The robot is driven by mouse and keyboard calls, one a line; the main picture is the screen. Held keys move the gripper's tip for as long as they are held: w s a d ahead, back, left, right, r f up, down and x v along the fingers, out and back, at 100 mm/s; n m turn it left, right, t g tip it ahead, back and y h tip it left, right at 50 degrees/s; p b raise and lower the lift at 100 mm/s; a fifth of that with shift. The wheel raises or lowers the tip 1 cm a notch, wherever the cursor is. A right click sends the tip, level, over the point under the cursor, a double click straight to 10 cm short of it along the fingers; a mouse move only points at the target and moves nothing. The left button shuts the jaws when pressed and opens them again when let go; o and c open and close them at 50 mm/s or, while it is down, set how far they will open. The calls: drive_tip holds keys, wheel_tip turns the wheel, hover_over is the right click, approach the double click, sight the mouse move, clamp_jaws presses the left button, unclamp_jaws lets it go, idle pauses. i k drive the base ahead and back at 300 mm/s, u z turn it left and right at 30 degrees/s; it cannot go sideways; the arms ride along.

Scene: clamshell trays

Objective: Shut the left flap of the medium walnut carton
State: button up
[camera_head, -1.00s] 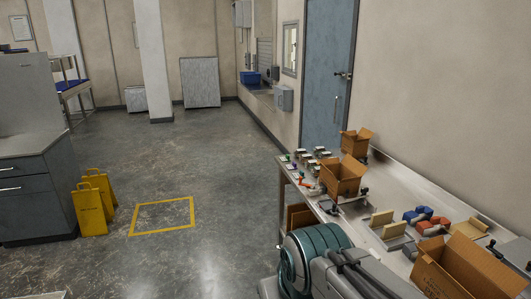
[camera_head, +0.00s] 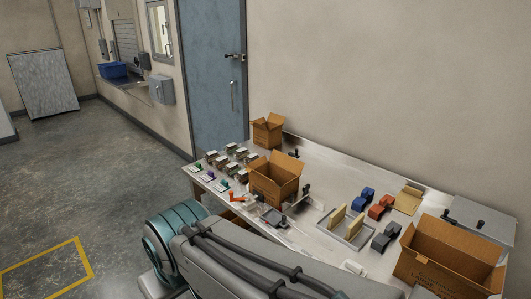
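Three open brown cardboard cartons stand on the metal bench. The middle-sized one in the picture (camera_head: 274,184) stands near the bench's front edge, left of centre, with its top open and flaps raised or splayed. I take it for the medium walnut carton, though no label shows its size. A smaller-looking carton (camera_head: 267,133) stands behind it by the wall. The largest-looking carton (camera_head: 445,265) is at the right front, also open. My arm crosses the bottom of the view in front of the bench. My gripper is out of the picture.
Blue, red and dark grey blocks (camera_head: 381,207) and a holder with tan upright panels (camera_head: 345,225) lie between the cartons. Several small items (camera_head: 222,161) sit at the bench's left end. A grey box (camera_head: 482,220) is at the back right. The floor at left is clear.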

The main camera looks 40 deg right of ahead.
sight(262, 160)
drive_tip(key=z, duration=0.7)
drive_tip(key=i, duration=0.85)
drive_tip(key=z, duration=0.8)
